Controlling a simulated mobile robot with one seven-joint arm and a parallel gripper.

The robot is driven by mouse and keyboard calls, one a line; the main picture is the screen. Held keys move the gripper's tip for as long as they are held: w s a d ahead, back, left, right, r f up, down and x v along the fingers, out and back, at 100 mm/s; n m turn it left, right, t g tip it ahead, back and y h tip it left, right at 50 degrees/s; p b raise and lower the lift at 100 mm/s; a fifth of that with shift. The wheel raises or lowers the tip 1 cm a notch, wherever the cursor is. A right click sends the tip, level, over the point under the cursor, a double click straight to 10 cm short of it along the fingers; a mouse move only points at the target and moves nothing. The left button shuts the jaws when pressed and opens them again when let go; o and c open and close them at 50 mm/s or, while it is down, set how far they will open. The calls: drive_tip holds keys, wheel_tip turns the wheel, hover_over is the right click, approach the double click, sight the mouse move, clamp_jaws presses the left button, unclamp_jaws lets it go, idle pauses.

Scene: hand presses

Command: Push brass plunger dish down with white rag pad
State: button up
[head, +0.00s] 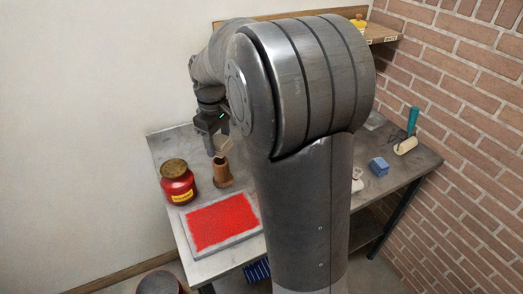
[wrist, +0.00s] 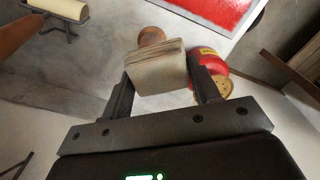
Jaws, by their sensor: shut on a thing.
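The red can (head: 179,190) with a yellow label stands at the left of the table. The brass plunger dish (head: 174,167) tops it. My gripper (head: 219,150) is above the table, to the right of the can and higher than the dish. It is shut on the white rag pad (head: 227,145), a cream, layered block. In the wrist view the pad (wrist: 158,70) sits between my fingers (wrist: 159,78). The dish (wrist: 228,87) shows there beyond the right finger, partly hidden by it, and the pad is apart from it.
A brown flanged cylinder (head: 222,173) stands near the can, below the pad. A red-topped slab (head: 222,224) lies in front. A blue block (head: 378,166) and a cream roller with a teal handle (head: 405,146) are at the right. My arm hides the table's middle.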

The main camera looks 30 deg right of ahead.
sight(172, 168)
drive_tip(key=w+a+n, duration=0.2)
drive_tip(key=w+a, duration=0.3)
drive_tip(key=a, duration=0.9)
drive_tip(key=shift+d+f, duration=0.1)
drive_tip(key=shift+f, duration=2.4)
drive_tip(key=shift+f, duration=1.2)
drive_tip(key=shift+r, duration=3.55)
